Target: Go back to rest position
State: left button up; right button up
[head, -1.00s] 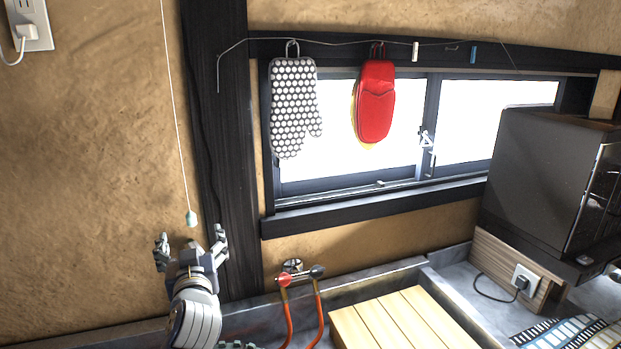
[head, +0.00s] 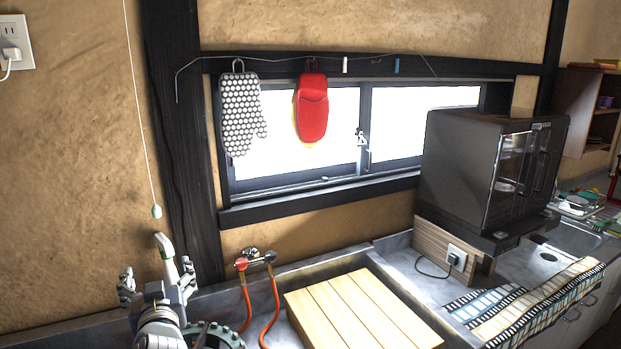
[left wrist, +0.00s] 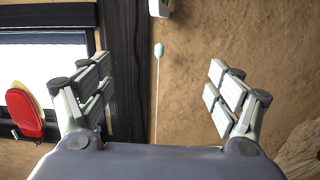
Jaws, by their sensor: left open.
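My left gripper (head: 157,283) is at the lower left of the head view, fingers pointing up and spread apart. It is open with nothing between the fingers. In the left wrist view its two fingers (left wrist: 160,92) stand wide apart before the clay wall. A pull cord with a pale teal knob (head: 156,211) hangs above it in the head view. The knob also shows between the fingers in the left wrist view (left wrist: 159,49), apart from them. My right gripper is in neither view.
A white and green object (head: 165,248) stands behind the gripper. Red hoses (head: 270,305), a slatted wooden board (head: 360,312) and a dark cabinet (head: 460,165) are to the right. Mitts (head: 241,112) hang at the window. A dark post (head: 185,150) stands close by.

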pick_arm(q)
jog(key=s+d+f+m+g+h, duration=0.2)
jog(key=s+f+g, duration=0.1)
jog(key=s+f, duration=0.55)
jog(key=s+d+f+m+g+h, duration=0.1)
jog(key=s+f+g+h, duration=0.3)
jog(key=f, duration=0.7)
jog(key=s+d+f+m+g+h, duration=0.1)
jog(key=s+d+f+m+g, duration=0.25)
jog(key=s, duration=0.85)
jog(key=s+d+f+g, duration=0.2)
jog(key=s+d+f, duration=0.3)
jog(key=s, duration=0.6)
notch_tip(320, 180, down, 28)
jog(key=s+a+b, duration=0.1)
jog(key=b, duration=0.1)
jog(key=s+a+f+g+b, duration=0.1)
jog(key=s+a+f+g, duration=0.1)
jog(key=s+f, duration=1.5)
jog(key=shift+s+a+f+m, duration=0.25)
jog(key=shift+a+f+m, duration=0.1)
jog(key=shift+a+f, duration=0.3)
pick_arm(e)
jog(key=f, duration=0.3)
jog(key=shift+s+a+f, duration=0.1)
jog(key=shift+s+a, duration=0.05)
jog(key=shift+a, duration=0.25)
